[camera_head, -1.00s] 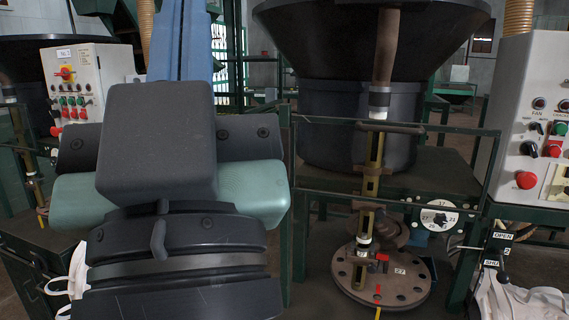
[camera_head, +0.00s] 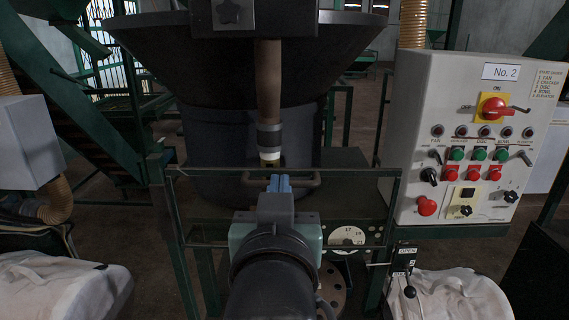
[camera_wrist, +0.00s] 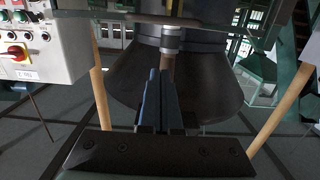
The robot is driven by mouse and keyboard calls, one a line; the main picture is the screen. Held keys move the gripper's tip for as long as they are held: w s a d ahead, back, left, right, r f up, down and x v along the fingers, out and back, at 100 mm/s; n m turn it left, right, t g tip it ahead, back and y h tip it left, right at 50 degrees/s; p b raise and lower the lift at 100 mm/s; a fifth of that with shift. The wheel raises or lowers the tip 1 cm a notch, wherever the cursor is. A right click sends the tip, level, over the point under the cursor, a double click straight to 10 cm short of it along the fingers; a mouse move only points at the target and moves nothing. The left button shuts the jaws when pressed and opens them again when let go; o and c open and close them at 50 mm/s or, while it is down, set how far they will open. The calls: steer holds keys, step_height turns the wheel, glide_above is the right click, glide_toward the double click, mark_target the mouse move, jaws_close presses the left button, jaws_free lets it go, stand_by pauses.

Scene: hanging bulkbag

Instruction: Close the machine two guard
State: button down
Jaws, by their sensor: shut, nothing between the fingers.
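The machine two guard (camera_head: 348,173) is a dark metal frame with a thin top bar and a short raised handle (camera_head: 312,182). It stands across the front of the machine, below the black hopper (camera_head: 210,60). I cannot tell whether it is fully closed. My gripper (camera_head: 279,182) has blue fingers, shut and empty, pointing forward at the guard's top bar beside the handle. Contact is unclear. My arm hides the guard's lower middle. In the wrist view the shut fingers (camera_wrist: 160,85) point toward the hopper (camera_wrist: 225,85) and its pipe.
The No. 2 control panel (camera_head: 470,140) stands close on the right, with a small lever (camera_head: 408,285) below it. White bags (camera_head: 60,285) lie at the lower left and more (camera_head: 455,295) at the lower right. A grey box (camera_head: 28,143) is at the left edge.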

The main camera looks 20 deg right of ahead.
steer(key=w+d+f+p, duration=0.2)
steer(key=w+f+p, duration=0.2)
steer(key=w, duration=0.5)
steer(key=shift+d+f, duration=0.15)
steer(key=shift+d, duration=0.1)
step_height(320, 180, down, 41)
steer(key=b, duration=2.9)
steer(key=shift+b, duration=0.3)
steer(key=shift+f, duration=0.1)
